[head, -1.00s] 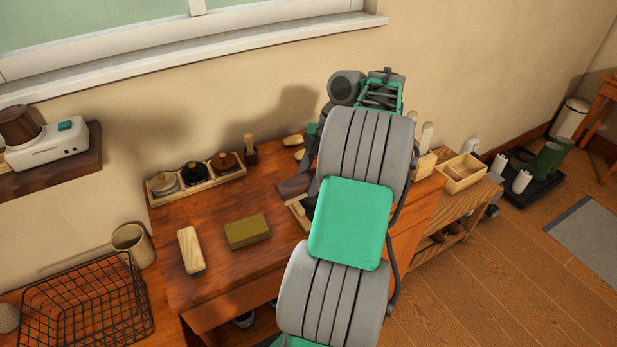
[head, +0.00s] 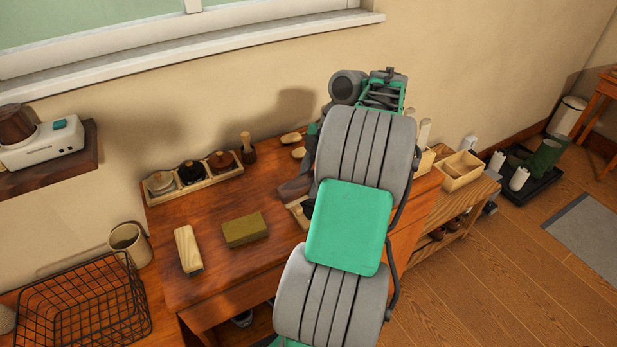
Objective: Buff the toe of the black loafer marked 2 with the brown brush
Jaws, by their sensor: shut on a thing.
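My arm fills the middle of the head view and hides my gripper and whatever it holds. A dark brown, shoe-like shape (head: 294,189) shows just left of my arm on the wooden bench; I cannot tell whether it is a loafer, and no number mark shows. Part of a light wooden holder or tray (head: 296,206) shows below it, mostly covered by my arm. I cannot make out the brown brush. Two light tan wooden pieces, one farther back (head: 291,138) and one nearer (head: 299,153), lie at the bench's back edge, close to my arm.
The wooden bench (head: 205,282) carries a pale wooden block or brush (head: 188,249), an olive block (head: 245,229), a tray of lidded jars (head: 159,198) and a dark cup (head: 248,154). A wire basket (head: 85,308) stands left. A wooden box (head: 463,168) is right.

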